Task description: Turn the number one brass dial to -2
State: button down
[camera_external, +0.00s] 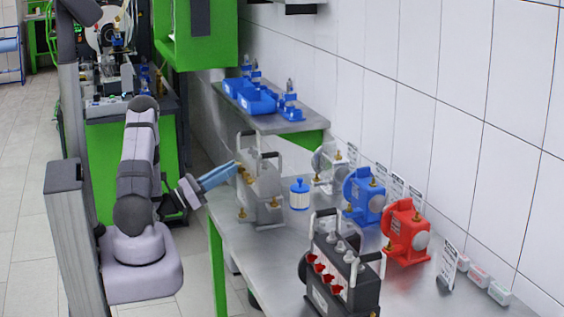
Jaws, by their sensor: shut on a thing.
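A grey metal pump unit (265,186) with black handles stands at the left end of the steel bench. Small brass parts (241,213) show low on its front, and another brass dial (241,171) is high on its left side. My gripper (237,167), with long blue fingers, reaches from the left to this upper dial and is shut on it. The fingertips cover part of the dial. Its number, scale and pointer are too small to read.
A blue and white canister (299,194), a blue pump (364,196) and a red pump (406,232) stand farther right. A black unit with red parts (342,272) is at the front. A shelf (270,124) holds blue bins behind. Bare bench (262,250) lies in front of the grey unit.

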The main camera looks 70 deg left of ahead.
jog(key=shift+n+y+b, duration=0.35)
jog(key=shift+n+y, duration=0.05)
jog(key=shift+n, duration=0.1)
jog(key=c, duration=1.7)
grip_release()
jog(key=shift+s+f, duration=0.1)
jog(key=shift+f, duration=0.05)
jog(key=shift+b+v, duration=1.5)
jog(key=shift+v, duration=2.35)
